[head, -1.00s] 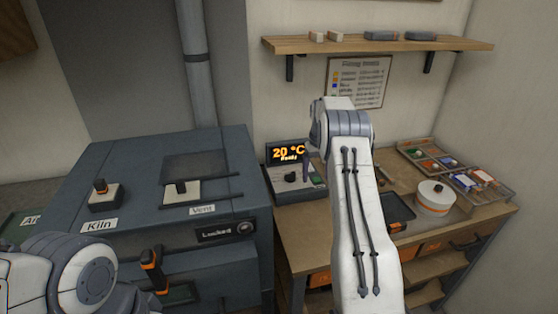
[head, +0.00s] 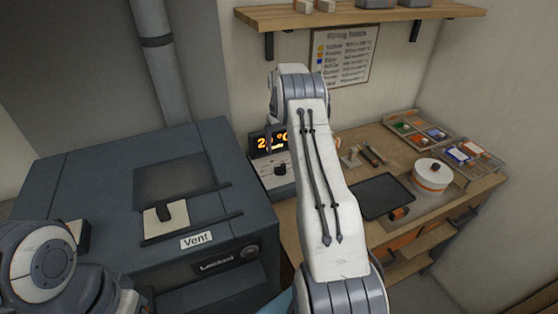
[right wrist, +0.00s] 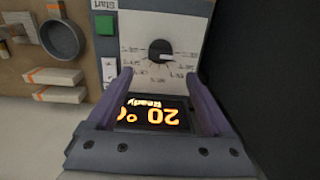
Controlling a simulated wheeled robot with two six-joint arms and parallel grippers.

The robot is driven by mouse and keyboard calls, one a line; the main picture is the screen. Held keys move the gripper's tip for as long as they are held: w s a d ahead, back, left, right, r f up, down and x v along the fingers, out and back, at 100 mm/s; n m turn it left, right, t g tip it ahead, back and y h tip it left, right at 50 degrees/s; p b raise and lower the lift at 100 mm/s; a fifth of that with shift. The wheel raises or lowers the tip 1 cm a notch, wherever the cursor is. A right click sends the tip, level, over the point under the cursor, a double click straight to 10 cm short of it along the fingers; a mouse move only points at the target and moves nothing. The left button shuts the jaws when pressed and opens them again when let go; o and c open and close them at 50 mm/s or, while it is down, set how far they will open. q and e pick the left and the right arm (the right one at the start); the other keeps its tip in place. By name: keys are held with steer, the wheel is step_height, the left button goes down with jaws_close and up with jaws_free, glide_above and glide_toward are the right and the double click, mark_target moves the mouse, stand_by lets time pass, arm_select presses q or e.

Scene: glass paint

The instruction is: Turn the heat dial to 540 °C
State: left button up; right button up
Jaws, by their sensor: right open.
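The heat dial is a black knob (head: 281,169) on the front of a grey control box, below an orange display (head: 266,141). In the right wrist view the dial (right wrist: 160,50) sits in a ring of small printed marks, and the display (right wrist: 155,115) reads 20 °C and Ready, upside down. My right gripper (right wrist: 161,78) is open, its two fingers pointing toward the dial with nothing between them. It is apart from the knob as far as I can tell. In the head view my right arm hides part of the box. My left gripper is out of view.
On the workbench are a dark tray (head: 378,196), a white round pot (head: 431,176) and trays of colour pieces. A green Start button (right wrist: 104,25) is beside the dial.

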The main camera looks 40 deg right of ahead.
mark_target(280, 165)
step_height(280, 165, down, 8)
steer(key=p, duration=0.3)
steer(key=shift+f, duration=0.35)
steer(key=c, duration=1.3)
jaws_close()
